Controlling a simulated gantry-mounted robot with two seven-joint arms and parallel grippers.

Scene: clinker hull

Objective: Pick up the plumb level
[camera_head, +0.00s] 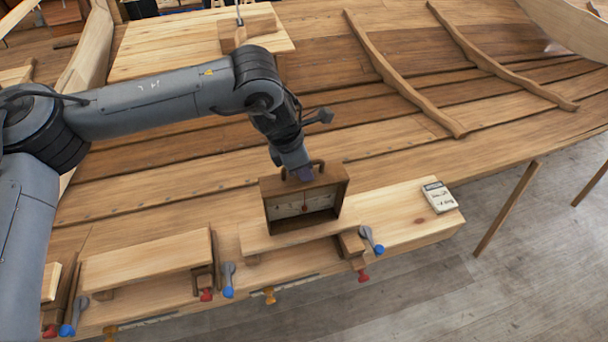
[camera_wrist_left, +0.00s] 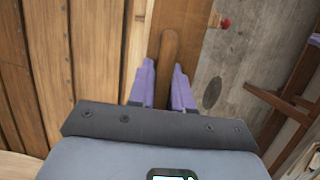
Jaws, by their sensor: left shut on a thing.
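The plumb level (camera_head: 333,198) is a dark wooden box with a pale dial, a red needle and an arched handle on top. It is upright at the front of the bench, in the middle of the head view. My left gripper (camera_head: 302,174) comes down from above and is shut on its handle. In the left wrist view, the brown handle (camera_wrist_left: 169,45) runs between the purple fingers of my left gripper (camera_wrist_left: 165,72). I cannot tell whether the box's base touches the board beneath it. My right gripper is not in view.
A raised board (camera_head: 148,257) lies left of the level, with blue-ended and red-ended clamps along the front edge. A small pale notepad (camera_head: 439,197) lies at the bench's right end. The planked hull (camera_head: 350,120) with curved ribs rises behind. Grey floor is right.

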